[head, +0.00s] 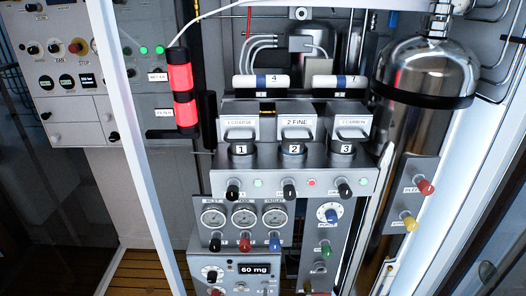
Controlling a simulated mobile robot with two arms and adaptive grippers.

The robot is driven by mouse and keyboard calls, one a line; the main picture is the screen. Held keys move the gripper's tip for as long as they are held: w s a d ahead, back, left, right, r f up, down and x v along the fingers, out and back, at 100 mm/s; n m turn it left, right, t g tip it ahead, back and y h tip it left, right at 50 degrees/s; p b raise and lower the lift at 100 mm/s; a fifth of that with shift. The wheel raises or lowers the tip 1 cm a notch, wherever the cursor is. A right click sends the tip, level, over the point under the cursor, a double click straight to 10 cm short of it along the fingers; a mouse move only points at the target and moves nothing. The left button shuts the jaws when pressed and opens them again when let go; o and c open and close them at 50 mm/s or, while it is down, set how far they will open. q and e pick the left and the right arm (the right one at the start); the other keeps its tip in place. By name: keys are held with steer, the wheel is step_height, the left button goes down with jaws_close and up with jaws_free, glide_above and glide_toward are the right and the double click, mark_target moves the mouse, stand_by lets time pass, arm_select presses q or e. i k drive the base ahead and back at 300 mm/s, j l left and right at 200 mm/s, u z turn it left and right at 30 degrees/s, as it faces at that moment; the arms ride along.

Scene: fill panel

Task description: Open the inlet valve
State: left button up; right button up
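The fill panel stands in front of me in the head view. A gauge block (203,234) carries three round gauges in a row, each under a small label. The left label seems to read "INLET", but the print is very small. Below the gauges sit a black knob (214,244) on the left, a red knob (244,245) in the middle and a blue knob (275,244) on the right. I cannot tell for sure which knob is the inlet valve, or whether any is open. Neither of my grippers is in view.
Above is a shelf with three numbered filter housings (294,150) and black knobs along its front. A display (254,269) reads "60 mg". A steel tank (428,80), red knob (426,187) and yellow knob (410,224) are at right. A white post (131,150) crosses the left.

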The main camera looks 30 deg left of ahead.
mark_target(215, 245)
steer(key=u, duration=1.35)
